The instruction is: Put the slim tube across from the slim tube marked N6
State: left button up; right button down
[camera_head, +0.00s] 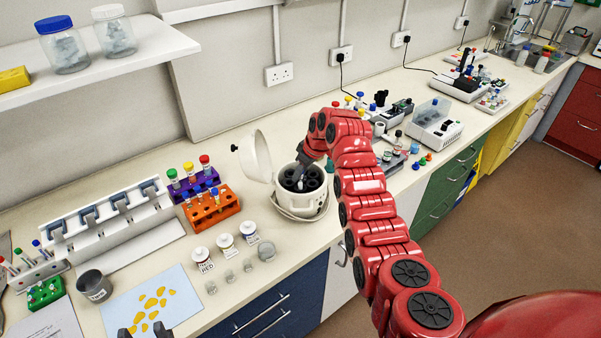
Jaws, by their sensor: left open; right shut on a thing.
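A small white centrifuge (302,206) stands open on the bench, with its lid (257,158) tipped up at the left. Its dark rotor (288,182) has several round wells. My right gripper (302,184) reaches down into the bowl over the rotor. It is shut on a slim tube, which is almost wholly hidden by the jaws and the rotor. No N6 mark can be read, and I cannot tell which well holds that tube. My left gripper (144,331) is open and empty at the bottom edge, over the blue sheet.
A purple rack (207,183) with capped tubes and an orange rack (224,208) stand left of the centrifuge. Several labelled jars (202,260) and small glass beakers stand in front. A blue sheet (118,308) with yellow pieces and a grey cup (94,286) lie nearer left.

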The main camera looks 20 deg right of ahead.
jog(key=shift+f, duration=0.25)
jog(key=shift+f+b, duration=0.9)
jog(key=shift+f, duration=0.1)
jog(key=c, duration=0.6)
grip_release()
jog(key=shift+c, duration=0.2)
jog(key=shift+r, duration=0.1)
